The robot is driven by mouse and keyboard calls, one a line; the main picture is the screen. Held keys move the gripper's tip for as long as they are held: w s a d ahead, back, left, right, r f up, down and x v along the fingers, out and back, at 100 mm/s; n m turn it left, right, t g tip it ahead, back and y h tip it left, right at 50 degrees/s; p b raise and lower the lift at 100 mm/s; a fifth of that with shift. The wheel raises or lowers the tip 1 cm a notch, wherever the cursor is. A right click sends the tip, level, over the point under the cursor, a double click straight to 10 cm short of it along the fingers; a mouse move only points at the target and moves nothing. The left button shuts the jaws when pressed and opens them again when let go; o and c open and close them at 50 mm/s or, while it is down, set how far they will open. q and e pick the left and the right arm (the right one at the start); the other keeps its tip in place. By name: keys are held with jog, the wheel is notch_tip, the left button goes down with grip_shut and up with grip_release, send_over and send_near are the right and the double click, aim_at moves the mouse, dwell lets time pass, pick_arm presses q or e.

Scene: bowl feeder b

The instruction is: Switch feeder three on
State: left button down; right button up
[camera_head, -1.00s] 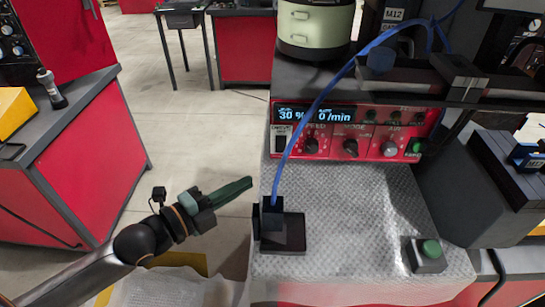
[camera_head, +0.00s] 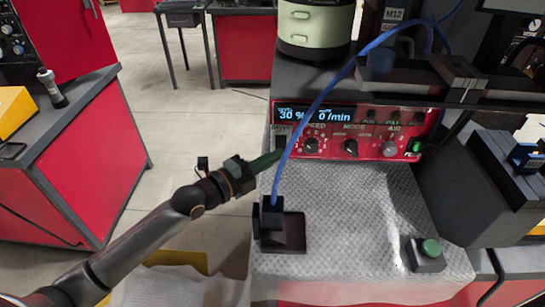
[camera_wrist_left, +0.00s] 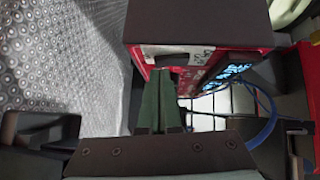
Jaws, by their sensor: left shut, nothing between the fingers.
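The red control panel (camera_head: 335,145) stands at the back of the metal plate, its lit display (camera_head: 314,115) reading 30 % and 0 /min. It has SPEED, MODE and AIR knobs and a small green part (camera_head: 415,146) at its right end. A black switch (camera_head: 282,140) at the panel's left end is partly hidden by my left gripper (camera_head: 278,156). That gripper is shut and empty, its green fingers pointing at this left end. In the left wrist view its fingertips (camera_wrist_left: 160,72) are close to the panel front (camera_wrist_left: 190,78); I cannot tell if they touch. My right gripper is not in view.
A blue cable (camera_head: 305,125) runs up across the panel from a black block (camera_head: 271,221), just right of my gripper. A green push button (camera_head: 430,247) sits at the front right. A pale green cylindrical unit (camera_head: 314,25) stands behind the panel. The plate's middle is clear.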

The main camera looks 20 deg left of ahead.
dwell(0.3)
pick_arm(q)
jog(key=shift+w+a+f+m+b, duration=0.1)
jog(key=shift+w+f+m+b, duration=0.3)
jog(key=shift+b, duration=0.65)
jog(key=shift+s+r+p, duration=0.1)
jog(key=shift+r+p, duration=0.2)
jog(key=shift+p, duration=0.05)
jog(key=shift+f, duration=0.1)
